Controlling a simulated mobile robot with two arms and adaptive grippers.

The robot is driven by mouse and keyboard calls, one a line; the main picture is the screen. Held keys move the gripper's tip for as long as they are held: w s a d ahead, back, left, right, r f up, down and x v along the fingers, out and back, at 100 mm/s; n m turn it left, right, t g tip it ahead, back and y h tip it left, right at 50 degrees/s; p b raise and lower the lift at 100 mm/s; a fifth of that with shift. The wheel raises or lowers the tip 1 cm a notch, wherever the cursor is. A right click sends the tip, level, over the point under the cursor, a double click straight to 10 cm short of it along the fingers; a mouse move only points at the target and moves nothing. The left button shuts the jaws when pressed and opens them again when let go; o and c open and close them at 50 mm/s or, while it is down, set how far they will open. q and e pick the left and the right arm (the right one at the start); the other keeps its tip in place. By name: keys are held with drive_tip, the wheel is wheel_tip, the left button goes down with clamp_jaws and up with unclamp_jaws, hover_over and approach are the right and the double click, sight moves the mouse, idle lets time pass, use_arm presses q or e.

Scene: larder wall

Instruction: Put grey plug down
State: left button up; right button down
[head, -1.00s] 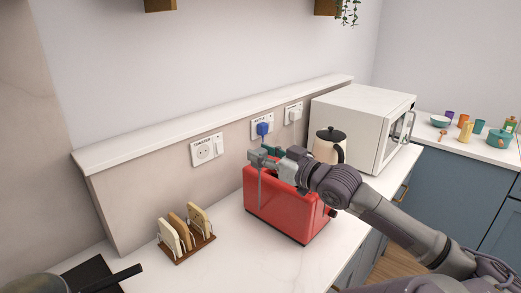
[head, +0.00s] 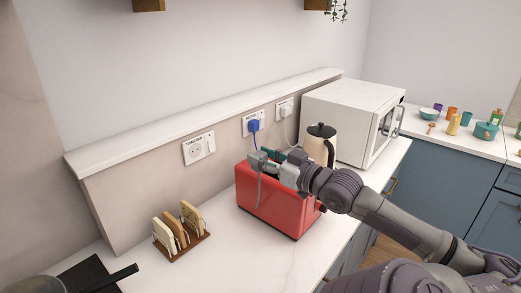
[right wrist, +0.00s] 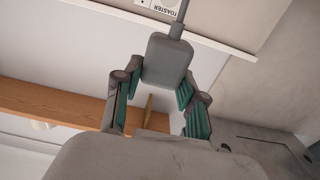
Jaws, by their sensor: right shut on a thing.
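My right gripper (head: 271,158) is shut on the grey plug (head: 257,159), just over the red toaster (head: 275,200). In the right wrist view the plug (right wrist: 167,62) sits at the tips of the green-padded fingers, with its grey cord running off its far end. In the head view the cord hangs down in front of the toaster. The toaster socket (head: 196,151) on the wall has nothing in it. My left gripper is not in view.
A blue plug (head: 253,126) fills the middle socket. A kettle (head: 320,142) and white microwave (head: 352,117) stand right of the toaster. A toast rack (head: 182,233) stands left. Bare worktop (head: 220,250) lies in front and between.

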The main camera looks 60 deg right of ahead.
idle(0.7)
drive_tip(key=s+a+f, duration=0.2)
drive_tip(key=a+f, duration=0.3)
drive_tip(key=f, duration=0.4)
drive_tip(key=s+a+f, duration=0.2)
drive_tip(key=a+f, duration=0.3)
drive_tip(key=f, duration=0.3)
drive_tip(key=w+a+n+y, duration=0.1)
drive_tip(key=w+a, duration=0.1)
drive_tip(key=a, duration=2.1)
drive_tip(key=shift+w+a+y+b, duration=0.15)
drive_tip(key=shift+a+y+b, duration=0.15)
drive_tip(key=shift+y+b, duration=0.1)
